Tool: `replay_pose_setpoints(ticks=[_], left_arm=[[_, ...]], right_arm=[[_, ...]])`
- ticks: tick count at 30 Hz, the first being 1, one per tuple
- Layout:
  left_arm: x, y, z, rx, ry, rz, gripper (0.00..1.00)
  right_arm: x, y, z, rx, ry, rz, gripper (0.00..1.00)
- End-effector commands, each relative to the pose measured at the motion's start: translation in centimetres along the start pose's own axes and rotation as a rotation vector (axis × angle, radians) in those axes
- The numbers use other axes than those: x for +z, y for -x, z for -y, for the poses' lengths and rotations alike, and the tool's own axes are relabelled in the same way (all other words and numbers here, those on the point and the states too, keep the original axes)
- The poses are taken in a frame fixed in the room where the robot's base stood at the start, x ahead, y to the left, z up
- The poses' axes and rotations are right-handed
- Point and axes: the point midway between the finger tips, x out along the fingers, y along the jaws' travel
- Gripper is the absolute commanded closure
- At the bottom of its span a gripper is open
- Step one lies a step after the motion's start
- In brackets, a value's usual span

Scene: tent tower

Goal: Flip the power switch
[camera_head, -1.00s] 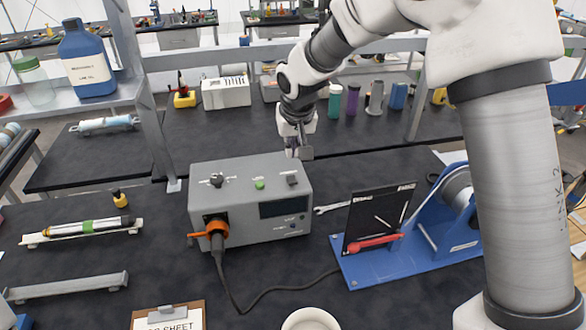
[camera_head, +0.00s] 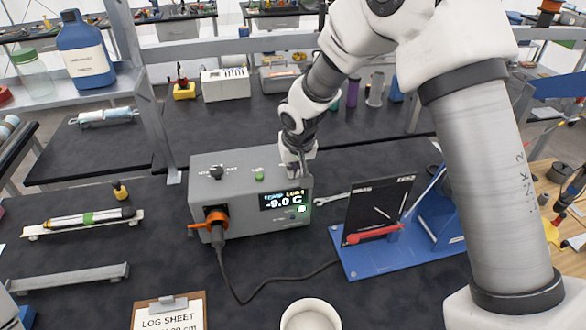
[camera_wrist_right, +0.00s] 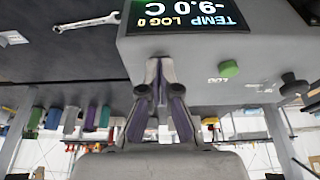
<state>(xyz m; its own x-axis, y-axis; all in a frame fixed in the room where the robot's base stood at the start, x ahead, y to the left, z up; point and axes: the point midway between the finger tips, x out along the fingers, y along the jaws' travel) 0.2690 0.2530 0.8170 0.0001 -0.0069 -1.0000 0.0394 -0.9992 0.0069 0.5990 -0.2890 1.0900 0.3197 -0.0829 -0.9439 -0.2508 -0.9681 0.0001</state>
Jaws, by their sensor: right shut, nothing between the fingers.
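The grey control box (camera_head: 240,225) stands on the black bench, with a lit display (camera_head: 284,200) reading "TEMP LOG" and -9.0 C. A green button (camera_head: 259,175) and a dark knob (camera_head: 217,173) sit on its top. In the right wrist view, the shut fingertips (camera_wrist_right: 158,62) are at the box's top surface; contact cannot be told. The display (camera_wrist_right: 192,14) appears upside down there. My left gripper is not in view.
A blue stand (camera_head: 365,262) with a black panel is to the right. A wrench (camera_head: 332,196) lies between them. A clipboard (camera_head: 197,316) and a white cup (camera_head: 309,316) are in front.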

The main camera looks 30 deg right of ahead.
Motion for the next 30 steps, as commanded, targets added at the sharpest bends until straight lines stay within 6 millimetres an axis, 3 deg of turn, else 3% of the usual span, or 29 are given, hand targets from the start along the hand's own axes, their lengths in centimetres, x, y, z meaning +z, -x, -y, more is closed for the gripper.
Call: replay_pose_setpoints(ticks=[26, 30], left_arm=[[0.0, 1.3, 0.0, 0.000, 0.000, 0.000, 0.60], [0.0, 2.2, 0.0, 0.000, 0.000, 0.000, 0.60]], right_arm=[[-1.7, 0.0, 0.0, -0.001, -0.001, -0.001, 1.00], [-2.1, 0.9, 0.1, -0.001, 0.000, -0.002, 1.00]])
